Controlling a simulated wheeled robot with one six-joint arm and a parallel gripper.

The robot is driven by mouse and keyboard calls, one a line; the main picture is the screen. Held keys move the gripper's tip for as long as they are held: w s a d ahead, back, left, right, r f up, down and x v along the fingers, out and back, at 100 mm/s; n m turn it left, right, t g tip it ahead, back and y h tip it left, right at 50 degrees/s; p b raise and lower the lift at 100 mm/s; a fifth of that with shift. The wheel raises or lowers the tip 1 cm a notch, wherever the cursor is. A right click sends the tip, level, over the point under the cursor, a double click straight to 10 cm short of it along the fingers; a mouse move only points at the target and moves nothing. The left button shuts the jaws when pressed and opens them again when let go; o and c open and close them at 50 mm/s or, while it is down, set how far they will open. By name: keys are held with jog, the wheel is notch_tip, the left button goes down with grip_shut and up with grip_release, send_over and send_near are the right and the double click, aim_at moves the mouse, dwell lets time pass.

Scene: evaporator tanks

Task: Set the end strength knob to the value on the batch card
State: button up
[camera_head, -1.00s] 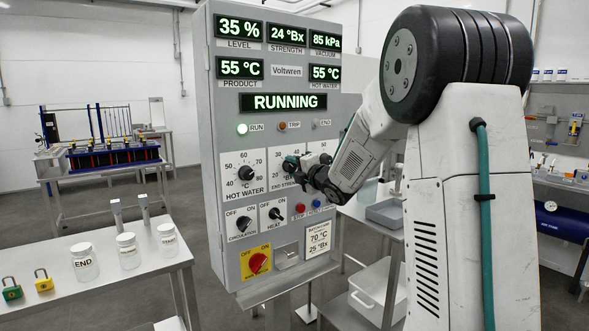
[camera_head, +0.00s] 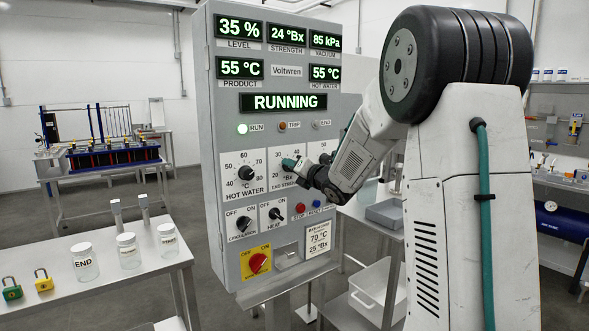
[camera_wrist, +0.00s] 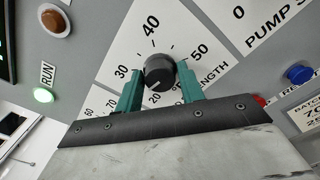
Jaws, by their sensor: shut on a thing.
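The end strength knob (camera_wrist: 158,72) is a dark round knob with a white pointer mark on its lower side in the wrist view. Dial numbers 30, 40 and 50 show around it; the gripper covers the lower part of the dial. My gripper (camera_wrist: 160,84) has its teal fingers on either side of the knob, shut on it. In the head view my gripper (camera_head: 300,166) is at the control panel (camera_head: 216,120) and hides most of this knob. The batch card (camera_head: 318,238) reads 70 °C and 25 °Bx. The strength display (camera_head: 287,34) reads 24 °Bx.
The hot water knob (camera_head: 246,174) is left of my gripper. The circulation knob (camera_head: 241,224), heat knob (camera_head: 276,214), red button (camera_head: 301,208) and yellow-red main switch (camera_head: 257,263) are below. The run lamp (camera_wrist: 43,95) is lit green. A bench with jars (camera_head: 84,262) stands at left.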

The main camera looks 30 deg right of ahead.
jog(key=shift+f, duration=0.15)
jog(key=o, duration=1)
jog(key=shift+c, duration=0.2)
jog(key=shift+s, duration=0.1)
jog(key=s, duration=0.7)
jog(key=shift+s+d, duration=0.15)
jog(key=shift+s, duration=0.2)
